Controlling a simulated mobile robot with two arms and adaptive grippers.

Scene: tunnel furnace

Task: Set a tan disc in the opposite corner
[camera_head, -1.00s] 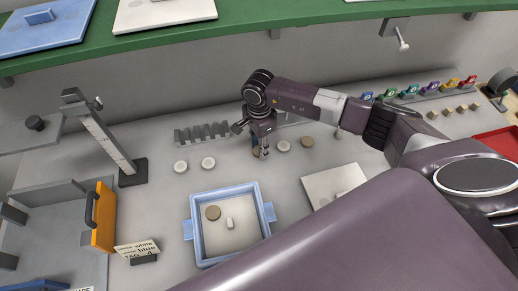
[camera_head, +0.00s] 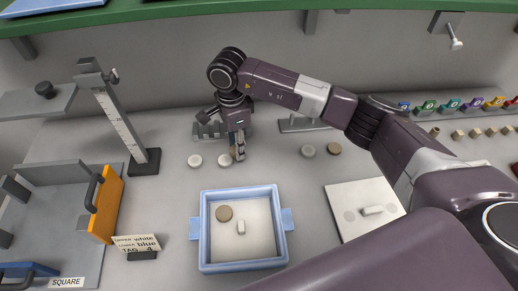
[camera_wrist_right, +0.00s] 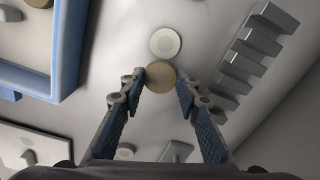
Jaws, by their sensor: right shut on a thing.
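My right gripper (camera_head: 240,156) is shut on a tan disc (camera_wrist_right: 160,76), which shows between its fingertips in the wrist view. In the head view the gripper points down behind the blue tray (camera_head: 239,267), beside a white disc (camera_head: 224,160). That white disc appears just beyond the held disc in the wrist view (camera_wrist_right: 165,42). Another tan disc (camera_head: 224,213) lies in the tray's far left corner, with a small white peg (camera_head: 241,227) near the tray's middle. A further tan disc (camera_head: 334,149) lies on the bench to the right. My left gripper is not in view.
More white discs lie on the bench, left (camera_head: 195,161) and right (camera_head: 307,151). A grey slotted rack (camera_head: 210,130) stands behind the gripper. A white lid with a handle (camera_head: 345,196) lies right of the tray. A label card (camera_head: 136,243) and an orange door (camera_head: 105,205) are left.

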